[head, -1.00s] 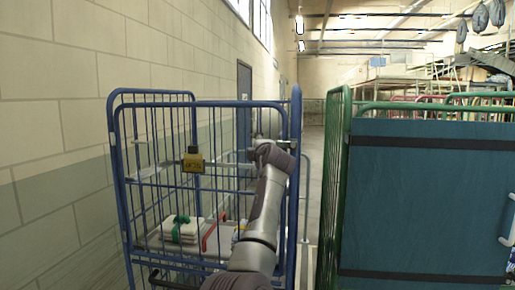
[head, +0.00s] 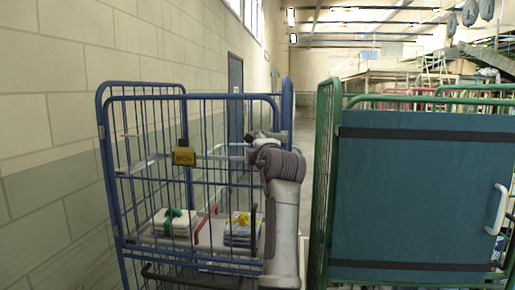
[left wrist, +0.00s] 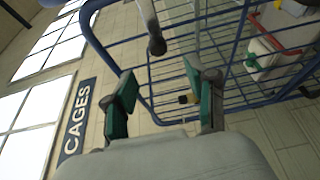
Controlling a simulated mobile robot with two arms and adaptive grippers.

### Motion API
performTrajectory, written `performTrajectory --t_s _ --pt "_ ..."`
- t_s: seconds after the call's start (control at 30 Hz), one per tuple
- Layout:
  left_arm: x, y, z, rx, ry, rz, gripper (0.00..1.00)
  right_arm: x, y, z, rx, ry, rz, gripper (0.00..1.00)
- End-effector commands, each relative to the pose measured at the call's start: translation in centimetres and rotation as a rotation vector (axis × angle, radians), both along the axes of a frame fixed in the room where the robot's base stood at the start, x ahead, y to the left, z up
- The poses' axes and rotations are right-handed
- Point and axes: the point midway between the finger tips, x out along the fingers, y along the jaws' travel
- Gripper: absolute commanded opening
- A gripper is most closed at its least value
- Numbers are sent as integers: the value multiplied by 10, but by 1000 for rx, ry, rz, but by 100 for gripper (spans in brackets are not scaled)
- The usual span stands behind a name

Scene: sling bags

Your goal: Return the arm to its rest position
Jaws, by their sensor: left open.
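My left arm (head: 285,215) rises in the head view along the right side of the blue wire cage (head: 105,180) and bends at a dark grey joint near its top. I cannot make out its fingers there. In the left wrist view my left gripper (left wrist: 160,82) is open and empty, its two green-padded fingers spread apart. The blue cage's bars (left wrist: 225,50) show beyond and beside the fingers. A folded white bundle with a green strap (head: 173,222) and one with a yellow strap (head: 240,231) lie inside the cage. My right gripper is out of view.
A green cage (head: 325,150) with a teal panel (head: 420,200) stands at the right. A block wall (head: 60,110) runs along the left. A narrow aisle lies beyond, between the cages. A "CAGES" sign (left wrist: 77,118) shows in the left wrist view.

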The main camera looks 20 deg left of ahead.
Motion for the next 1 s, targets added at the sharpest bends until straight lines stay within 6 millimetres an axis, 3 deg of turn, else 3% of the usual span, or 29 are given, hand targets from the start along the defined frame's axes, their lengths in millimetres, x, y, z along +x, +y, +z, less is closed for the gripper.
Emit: performTrajectory --t_s 0.57,0.67,0.77,0.83,1.0 --pt "-6 -4 0 0 0 1 57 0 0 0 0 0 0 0" --pt "-2 -5 -8 12 18 -6 57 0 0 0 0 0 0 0" --pt "12 -12 -40 66 93 -38 57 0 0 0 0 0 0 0" --pt "25 -21 -78 130 176 -82 57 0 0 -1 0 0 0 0" --pt "50 -46 -202 322 422 -224 57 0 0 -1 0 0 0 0"
